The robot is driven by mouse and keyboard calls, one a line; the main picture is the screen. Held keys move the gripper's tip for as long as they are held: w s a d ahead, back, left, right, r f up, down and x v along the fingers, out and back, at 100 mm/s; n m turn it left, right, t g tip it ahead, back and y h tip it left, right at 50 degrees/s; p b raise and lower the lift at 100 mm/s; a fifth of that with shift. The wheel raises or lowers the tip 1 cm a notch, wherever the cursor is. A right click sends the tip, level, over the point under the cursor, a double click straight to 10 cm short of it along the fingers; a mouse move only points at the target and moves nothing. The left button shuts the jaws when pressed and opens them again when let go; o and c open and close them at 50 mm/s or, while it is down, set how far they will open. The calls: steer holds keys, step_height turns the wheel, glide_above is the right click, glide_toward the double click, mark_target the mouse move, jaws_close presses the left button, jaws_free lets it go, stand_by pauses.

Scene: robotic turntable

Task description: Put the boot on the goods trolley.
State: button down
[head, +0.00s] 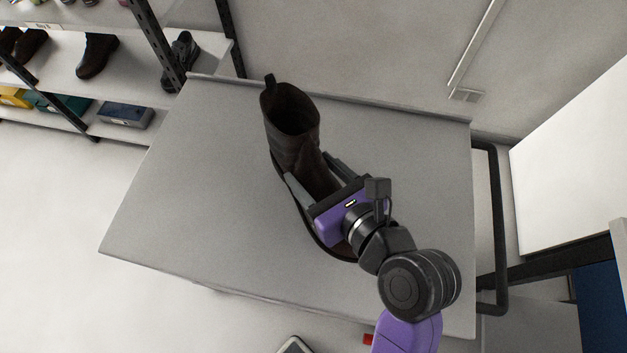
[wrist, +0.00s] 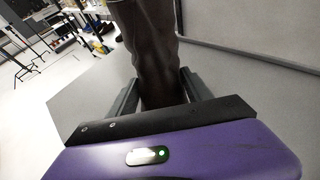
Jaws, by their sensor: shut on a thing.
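A dark brown boot (head: 291,118) stands upright on the grey top of the goods trolley (head: 200,190) in the head view. My gripper (head: 316,172) is over the front of the boot, its two grey fingers on either side of it, shut on the boot. In the wrist view the boot (wrist: 152,50) rises between the fingers (wrist: 160,92), its shaft pointing away. The toe is partly hidden under my gripper. Whether the sole touches the trolley top is hard to tell.
Shelves (head: 70,70) with boots, shoes and boxes stand at the upper left. A wall runs behind the trolley. A dark tubular handle (head: 497,230) is at its right end, near a white panel (head: 575,160). The left part of the trolley top is clear.

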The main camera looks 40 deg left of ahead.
mark_target(313, 184)
steer(key=shift+f, duration=1.9)
steer(key=shift+f, duration=0.1)
steer(key=shift+c, duration=2.1)
jaws_free()
steer(key=shift+f, duration=0.1)
steer(key=v, duration=1.2)
